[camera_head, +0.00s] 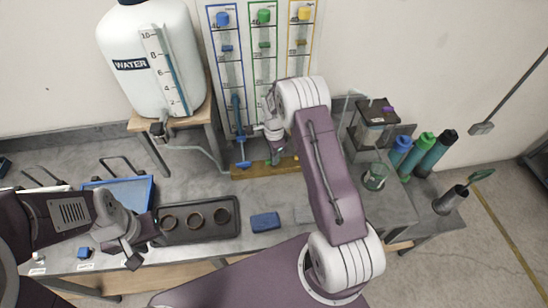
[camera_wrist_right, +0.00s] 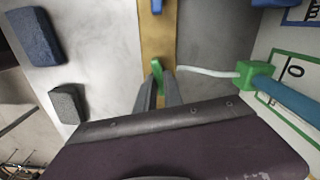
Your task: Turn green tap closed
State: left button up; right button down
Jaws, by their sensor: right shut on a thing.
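The green tap is on the low wooden rail (camera_head: 255,171) below the green-framed wall panel (camera_head: 264,40). In the right wrist view its green handle (camera_wrist_right: 156,68) shows at the fingertips of my right gripper (camera_wrist_right: 158,86), which is shut on it. In the head view my right arm hides most of this gripper and tap. My left gripper (camera_head: 142,246) is empty, its fingers apart, at the left beside the dark tray.
A blue tap (camera_head: 243,165) is left of the green one on the rail. A dark tray with several rings (camera_head: 168,222) and a blue block (camera_head: 265,222) lie in front. A water tank (camera_head: 150,60) stands back left. Coloured bottles (camera_head: 420,150) stand right.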

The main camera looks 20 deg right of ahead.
jog(key=shift+m, duration=1.1)
jog(key=shift+r, duration=0.1)
jog(key=c, duration=1.5)
grip_release()
jog(key=shift+o, duration=0.2)
notch_tip(320, 180, up, 8)
jog(key=shift+f+b, duration=0.1)
jog(key=shift+b, duration=1.05)
jog(key=shift+r, duration=0.6)
